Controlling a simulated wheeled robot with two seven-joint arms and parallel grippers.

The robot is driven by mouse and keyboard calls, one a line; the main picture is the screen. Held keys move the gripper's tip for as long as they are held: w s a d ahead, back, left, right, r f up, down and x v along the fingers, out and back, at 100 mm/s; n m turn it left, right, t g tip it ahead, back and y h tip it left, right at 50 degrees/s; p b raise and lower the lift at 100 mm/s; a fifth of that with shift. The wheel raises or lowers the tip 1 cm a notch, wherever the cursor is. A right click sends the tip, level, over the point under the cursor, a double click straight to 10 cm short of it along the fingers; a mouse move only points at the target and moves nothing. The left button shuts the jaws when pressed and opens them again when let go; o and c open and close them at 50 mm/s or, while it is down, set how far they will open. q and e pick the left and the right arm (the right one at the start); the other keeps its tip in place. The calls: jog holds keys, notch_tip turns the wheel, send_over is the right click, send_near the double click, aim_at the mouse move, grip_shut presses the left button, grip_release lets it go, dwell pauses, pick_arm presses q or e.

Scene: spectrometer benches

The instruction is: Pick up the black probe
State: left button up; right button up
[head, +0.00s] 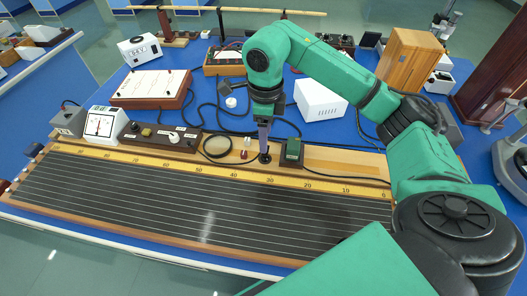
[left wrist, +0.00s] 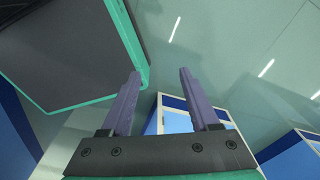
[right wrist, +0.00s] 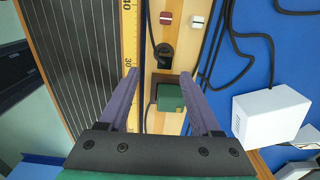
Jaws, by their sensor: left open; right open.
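A small black piece (head: 265,158), which looks like the black probe, sits at the wooden strip behind the ruled board. It also shows in the right wrist view (right wrist: 163,53), just beyond the fingertips. My right gripper (head: 264,146) points down at the strip, its purple fingers close to this black piece in the head view. In the right wrist view the right gripper (right wrist: 159,74) is open, with nothing held between its fingers. Whether it touches the piece I cannot tell. My left gripper (left wrist: 160,74) is open and empty over the floor, outside the head view.
A green block (head: 292,149) on a dark base stands right of the right gripper. A round ring (head: 217,147) and a small red piece (head: 244,154) lie left. Black cables cross the blue bench behind. A white box (head: 320,100) stands farther back. The ruled board (head: 150,195) is clear.

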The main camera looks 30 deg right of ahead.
jog(key=f, duration=0.3)
jog(key=shift+w+d, duration=0.1)
jog(key=shift+w, duration=0.2)
notch_tip(320, 180, down, 4)
jog(key=shift+f+p, duration=0.15)
jog(key=shift+p, duration=0.95)
jog(key=shift+f, duration=0.45)
pick_arm(q)
jog(key=w+r, duration=0.1)
jog(key=r, duration=0.1)
jog(key=shift+w+r, duration=0.3)
jog(key=shift+w, duration=0.05)
pick_arm(e)
jog(key=shift+w, duration=0.1)
grip_shut()
